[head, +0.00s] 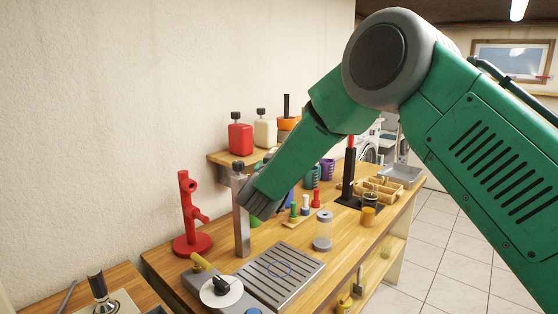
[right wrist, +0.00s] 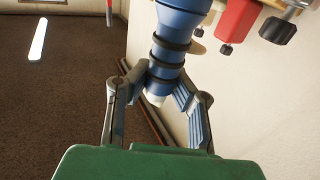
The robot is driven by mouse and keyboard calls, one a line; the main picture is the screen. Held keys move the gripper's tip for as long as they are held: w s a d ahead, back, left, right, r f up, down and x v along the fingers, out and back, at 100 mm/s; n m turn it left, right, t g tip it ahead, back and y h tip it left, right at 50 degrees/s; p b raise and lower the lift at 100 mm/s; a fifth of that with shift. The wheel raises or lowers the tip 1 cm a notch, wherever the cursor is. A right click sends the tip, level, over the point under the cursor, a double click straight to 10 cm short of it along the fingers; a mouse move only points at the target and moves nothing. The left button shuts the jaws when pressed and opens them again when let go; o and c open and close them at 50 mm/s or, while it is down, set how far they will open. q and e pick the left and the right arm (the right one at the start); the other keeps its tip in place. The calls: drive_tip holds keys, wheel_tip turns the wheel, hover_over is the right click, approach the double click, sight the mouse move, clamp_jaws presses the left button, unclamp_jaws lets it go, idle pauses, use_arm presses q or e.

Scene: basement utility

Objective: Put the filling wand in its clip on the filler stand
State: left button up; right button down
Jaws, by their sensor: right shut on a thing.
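My right gripper (right wrist: 158,92) is shut on a blue ringed cylinder with a white tip, which looks like the filling wand (right wrist: 170,45). In the head view my right gripper (head: 257,203) is beside the upright grey post, and my arm hides the wand. The post, which looks like the filler stand (head: 241,222), has a dark knob on top and rises behind a slatted grey tray (head: 282,272). I cannot make out its clip. My left gripper is not in view.
A red stand (head: 187,222) is left of the post. Red (head: 240,138) and cream (head: 265,133) canisters stand on a wall shelf.

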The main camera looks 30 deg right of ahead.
drive_tip(key=shift+f+b, duration=0.55)
drive_tip(key=shift+f, duration=0.6)
drive_tip(key=c, duration=1.5)
unclamp_jaws()
drive_tip(key=shift+o, duration=0.5)
drive_tip(key=shift+s+a, duration=0.2)
drive_tip(key=shift+a, duration=0.05)
drive_tip(key=v, duration=1.1)
drive_tip(key=shift+f, duration=0.15)
